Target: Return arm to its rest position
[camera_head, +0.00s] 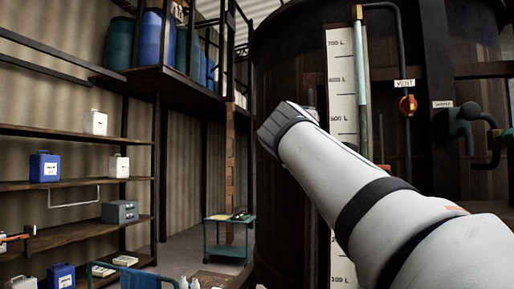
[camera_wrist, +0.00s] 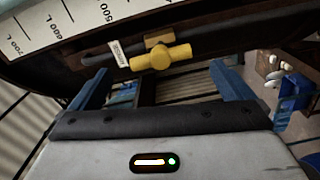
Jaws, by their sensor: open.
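My white arm (camera_head: 345,180) reaches up from the lower right of the head view, in front of the large dark vat (camera_head: 285,60). Its dark end is near the picture's middle, and the fingers cannot be made out there. In the wrist view my gripper (camera_wrist: 160,88) has its two blue fingers wide apart, with nothing held between them. A yellow valve handle (camera_wrist: 165,57) shows beyond the fingers, apart from them as far as I can tell.
A white litre scale (camera_head: 343,80) runs down the vat, with a pipe and red valve (camera_head: 408,105) to its right. Shelves at left hold a blue jug (camera_head: 44,167) and a grey box (camera_head: 120,212). A teal cart (camera_head: 230,240) stands behind. Blue barrels (camera_head: 157,40) are on a high platform.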

